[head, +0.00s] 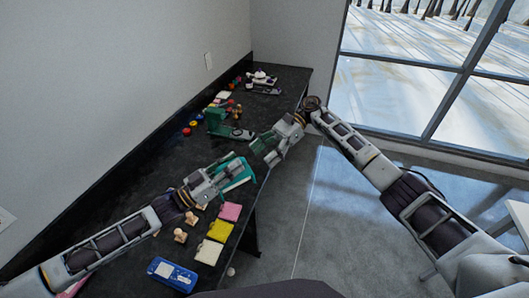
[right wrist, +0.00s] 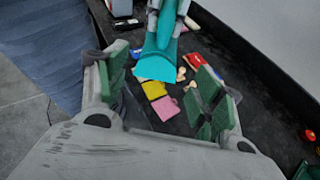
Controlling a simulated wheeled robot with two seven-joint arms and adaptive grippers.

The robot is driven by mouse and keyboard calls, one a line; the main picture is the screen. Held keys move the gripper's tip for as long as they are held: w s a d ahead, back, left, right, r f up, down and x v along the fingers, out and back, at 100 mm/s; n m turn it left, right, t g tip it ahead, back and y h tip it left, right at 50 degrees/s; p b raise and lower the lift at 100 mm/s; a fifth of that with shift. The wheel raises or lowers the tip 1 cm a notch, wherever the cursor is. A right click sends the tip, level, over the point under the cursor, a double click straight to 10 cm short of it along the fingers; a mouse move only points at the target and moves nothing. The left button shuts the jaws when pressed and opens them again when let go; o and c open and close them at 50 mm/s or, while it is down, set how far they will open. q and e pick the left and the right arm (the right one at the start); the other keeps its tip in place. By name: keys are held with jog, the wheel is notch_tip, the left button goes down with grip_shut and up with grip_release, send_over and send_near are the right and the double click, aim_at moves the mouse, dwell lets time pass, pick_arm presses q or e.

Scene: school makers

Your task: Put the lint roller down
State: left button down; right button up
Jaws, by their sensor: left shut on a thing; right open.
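The lint roller appears to be the teal thing (head: 238,176) at my left gripper (head: 229,170), over the front part of the black table. My left gripper is shut on it. In the right wrist view the teal lint roller (right wrist: 157,65) shows at the top middle, with a long narrow part and a wide lighter end. Whether it touches the table top is hard to tell. My right gripper (head: 268,149) is open and empty, farther along the table near its front edge. Its green-padded fingers are spread wide in the right wrist view (right wrist: 163,85).
Pink (head: 230,211), yellow (head: 220,230) and cream (head: 207,252) pads lie along the front edge. Wooden stamps (head: 181,235) and a blue device (head: 172,274) are nearby. A green item (head: 216,122) and small coloured pieces stand farther back. Some black table top (head: 165,165) is bare.

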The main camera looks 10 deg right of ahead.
aim_at(237, 177)
jog(key=shift+a, duration=0.1)
jog(key=shift+x, duration=5.95)
jog(key=c, duration=0.9)
pick_arm(q)
jog(key=c, duration=1.3)
grip_release()
pick_arm(e)
jog(key=shift+c, duration=0.2)
pick_arm(q)
jog(key=shift+a, duration=0.1)
jog(key=shift+v, duration=5.9)
jog(key=shift+r, duration=0.1)
